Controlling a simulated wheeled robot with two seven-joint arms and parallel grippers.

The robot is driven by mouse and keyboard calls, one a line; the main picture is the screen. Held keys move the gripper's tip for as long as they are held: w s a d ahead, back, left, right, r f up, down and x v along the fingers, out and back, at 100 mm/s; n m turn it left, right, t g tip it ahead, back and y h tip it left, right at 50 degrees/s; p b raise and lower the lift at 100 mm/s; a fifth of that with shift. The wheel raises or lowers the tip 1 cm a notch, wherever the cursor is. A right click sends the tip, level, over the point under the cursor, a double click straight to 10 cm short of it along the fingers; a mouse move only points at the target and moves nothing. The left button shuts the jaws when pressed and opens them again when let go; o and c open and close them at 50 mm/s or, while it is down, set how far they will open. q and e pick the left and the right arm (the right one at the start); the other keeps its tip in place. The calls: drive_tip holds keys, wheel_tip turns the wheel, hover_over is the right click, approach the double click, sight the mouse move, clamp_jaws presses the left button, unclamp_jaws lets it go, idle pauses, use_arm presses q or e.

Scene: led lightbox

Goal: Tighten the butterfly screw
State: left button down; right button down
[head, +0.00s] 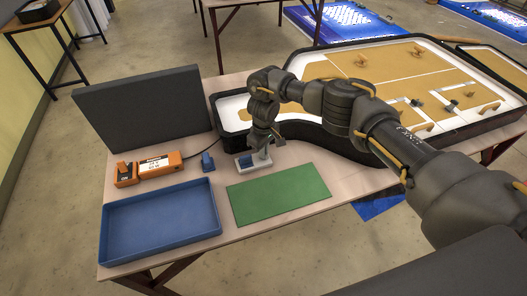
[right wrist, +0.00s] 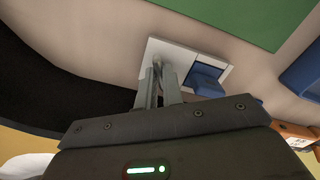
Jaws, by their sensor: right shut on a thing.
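A small light-grey base (head: 255,162) with a blue block (head: 244,161) on it stands on the table behind the green mat. In the right wrist view the white base (right wrist: 157,47) and blue block (right wrist: 205,80) show just past my fingers. My right gripper (head: 262,153) reaches down over the right end of the base; in the right wrist view its fingers (right wrist: 158,78) are shut on a small greyish piece, seemingly the butterfly screw (right wrist: 157,62). The fingers mostly hide it, so its angle cannot be told. My left gripper is out of view.
A green mat (head: 278,193) and a blue tray (head: 160,222) lie in front. A small blue piece (head: 208,162), an orange device (head: 160,164) and a dark panel (head: 143,108) stand left. The large lightbox frame (head: 390,80) fills the right, under my arm.

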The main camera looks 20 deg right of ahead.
drive_tip(key=shift+s+r+m+p, duration=0.1)
drive_tip(key=shift+m+p, duration=0.9)
drive_tip(key=shift+m, duration=0.3)
drive_tip(key=c, duration=1.5)
unclamp_jaws()
drive_tip(key=shift+o, duration=0.2)
